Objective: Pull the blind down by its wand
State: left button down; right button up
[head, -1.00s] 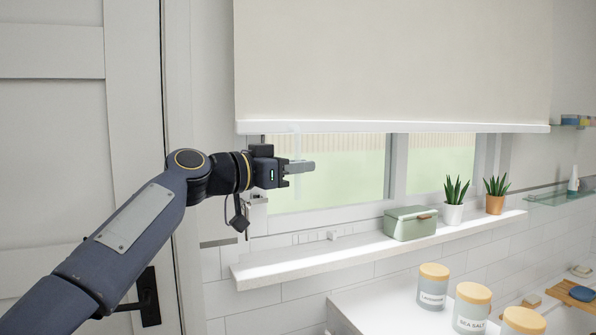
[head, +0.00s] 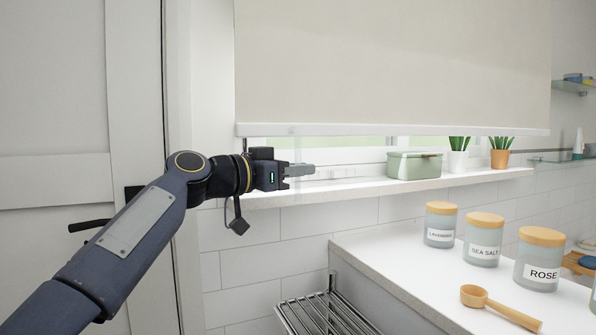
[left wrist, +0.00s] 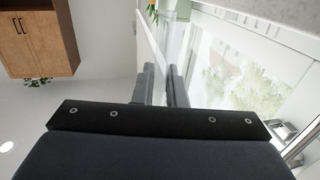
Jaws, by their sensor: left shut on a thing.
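The cream blind (head: 390,65) hangs over most of the window in the head view, its white bottom rail (head: 400,130) a little above the sill. A pale, see-through wand (head: 297,150) hangs from the rail's left part and is hard to make out. My left gripper (head: 302,170) is shut on the wand just below the rail. My right gripper is not in view.
A counter (head: 400,265) with labelled jars and a wooden scoop (head: 500,308) stands at lower right. A metal rack (head: 325,315) is below.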

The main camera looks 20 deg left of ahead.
pick_arm(q)
jog(key=c, duration=1.6)
grip_release()
jog(key=b+v, duration=0.1)
jog(key=v, duration=0.7)
jog(key=shift+w, duration=0.1)
jog(key=s+d+f+n+g+y, duration=0.25)
jog(key=s+f, duration=0.65)
jog(key=f, duration=0.6)
jog(key=s+d+f+n+g+y, duration=0.1)
jog(key=s+d+f+n+g, duration=0.25)
jog(key=s+f, duration=0.8)
jog(key=s+d+f+n+g+y, duration=0.2)
jog(key=s+d+f+g, duration=0.25)
jog(key=f, duration=1.45)
jog(key=shift+t, duration=0.25)
jog(key=r+p, duration=1)
jog(key=r, duration=0.1)
jog(key=r+p, duration=2.2)
jog(key=shift+s+a, duration=0.15)
jog(key=shift+a, duration=0.15)
